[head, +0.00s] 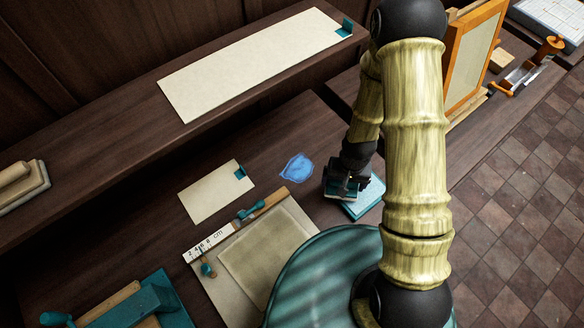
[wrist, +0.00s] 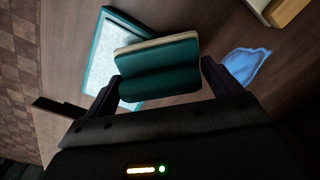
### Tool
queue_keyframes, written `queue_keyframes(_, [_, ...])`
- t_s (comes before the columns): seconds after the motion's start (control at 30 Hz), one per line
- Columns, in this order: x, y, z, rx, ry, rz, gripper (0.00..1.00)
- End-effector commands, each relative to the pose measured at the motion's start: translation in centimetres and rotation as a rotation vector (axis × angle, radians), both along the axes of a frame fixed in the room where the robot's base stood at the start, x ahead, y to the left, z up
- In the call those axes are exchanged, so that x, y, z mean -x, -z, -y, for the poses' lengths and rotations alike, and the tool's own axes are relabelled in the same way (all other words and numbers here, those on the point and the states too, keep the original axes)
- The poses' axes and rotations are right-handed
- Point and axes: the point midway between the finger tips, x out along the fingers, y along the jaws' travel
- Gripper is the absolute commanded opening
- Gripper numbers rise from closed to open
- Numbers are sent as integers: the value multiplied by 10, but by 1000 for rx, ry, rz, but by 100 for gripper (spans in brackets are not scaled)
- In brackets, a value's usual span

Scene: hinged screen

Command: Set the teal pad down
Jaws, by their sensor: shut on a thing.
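The teal pad (wrist: 158,72), with a cream layer along its far edge, is between the two fingers of my gripper (wrist: 160,86) in the wrist view. My gripper is shut on it. Beyond the pad lies a shallow teal-rimmed tray (wrist: 98,46) with a pale, mottled inside. The pad overlaps the tray's right part in that view; I cannot tell whether they touch. In the head view my gripper (head: 345,186) is over the left side of the tray (head: 368,203), and it mostly hides the pad.
A blue patch (head: 297,167) lies on the dark bench left of my gripper. Left of it are a cream card (head: 215,192) with a teal clip and a framed board (head: 268,250) with a ruler. A long cream sheet (head: 250,62) lies on the raised shelf behind.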

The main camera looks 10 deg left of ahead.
Motion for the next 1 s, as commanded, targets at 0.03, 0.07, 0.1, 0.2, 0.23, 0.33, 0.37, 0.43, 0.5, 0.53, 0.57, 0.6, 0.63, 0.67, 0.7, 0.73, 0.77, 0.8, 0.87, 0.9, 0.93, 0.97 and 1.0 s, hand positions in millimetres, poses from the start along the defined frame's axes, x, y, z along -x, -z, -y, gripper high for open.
queue_keyframes(0.03, [21, -11, -9, 6, -16, -7, 72])
queue_keyframes(0.07, [30, -13, -13, 9, -17, -6, 72])
queue_keyframes(0.1, [41, -15, -17, 11, -20, -4, 72])
queue_keyframes(0.2, [62, -20, -22, 18, -22, 2, 72])
queue_keyframes(0.23, [66, -21, -24, 19, -22, 4, 72])
queue_keyframes(0.33, [74, -21, -25, 20, -21, 9, 72])
queue_keyframes(0.37, [74, -21, -25, 20, -21, 10, 72])
queue_keyframes(0.43, [74, -20, -25, 19, -20, 10, 72])
queue_keyframes(0.5, [74, -20, -25, 19, -20, 11, 72])
queue_keyframes(0.53, [74, -20, -25, 19, -20, 10, 72])
queue_keyframes(0.57, [74, -20, -25, 19, -20, 10, 72])
queue_keyframes(0.6, [74, -20, -25, 19, -20, 10, 72])
queue_keyframes(0.63, [74, -19, -25, 19, -20, 10, 72])
queue_keyframes(0.67, [73, -19, -26, 19, -20, 11, 72])
queue_keyframes(0.7, [73, -18, -26, 18, -20, 11, 72])
queue_keyframes(0.73, [72, -17, -27, 18, -20, 12, 72])
queue_keyframes(0.77, [71, -16, -27, 17, -20, 12, 72])
queue_keyframes(0.8, [70, -15, -29, 17, -20, 12, 72])
queue_keyframes(0.87, [67, -13, -31, 16, -21, 13, 72])
queue_keyframes(0.9, [66, -13, -32, 16, -21, 13, 72])
queue_keyframes(0.93, [65, -12, -34, 16, -21, 14, 72])
queue_keyframes(0.97, [64, -12, -35, 16, -21, 13, 72])
queue_keyframes(1.0, [62, -12, -36, 15, -20, 14, 72])
